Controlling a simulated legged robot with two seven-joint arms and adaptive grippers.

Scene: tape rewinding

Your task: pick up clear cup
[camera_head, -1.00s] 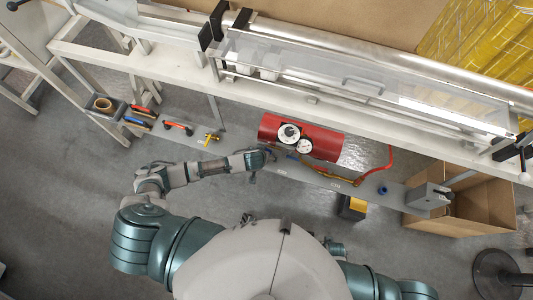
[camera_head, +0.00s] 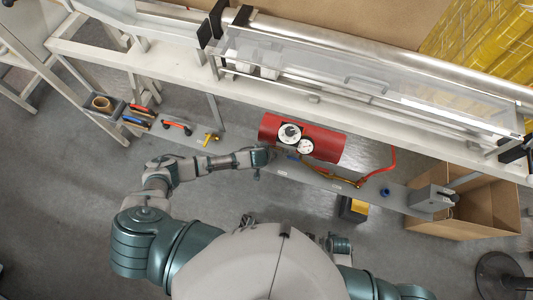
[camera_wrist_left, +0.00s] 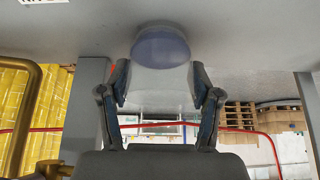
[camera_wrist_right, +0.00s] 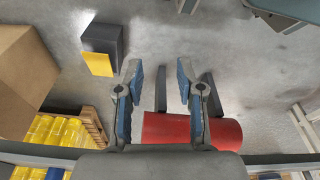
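My left gripper (camera_wrist_left: 162,95) is open in the left wrist view. Between its fingers is a see-through shape with a bluish-purple round end (camera_wrist_left: 162,47), which looks like the clear cup against the grey shelf surface. The fingers stand on either side of it; I cannot tell whether they touch it. In the head view my left gripper (camera_head: 264,157) is at the shelf's front edge, left of and below the red cylinder; the cup cannot be made out there. My right gripper (camera_wrist_right: 158,78) is open and empty in the right wrist view.
The red cylinder (camera_head: 325,145) with gauges stands close to my left gripper. A red hose (camera_head: 388,160), a brass pipe, a blue ring (camera_head: 385,192) and a grey device (camera_head: 432,200) lie to the right. Hand tools and a tape roll (camera_head: 102,104) are at left. A cardboard box (camera_head: 485,205) stands at right.

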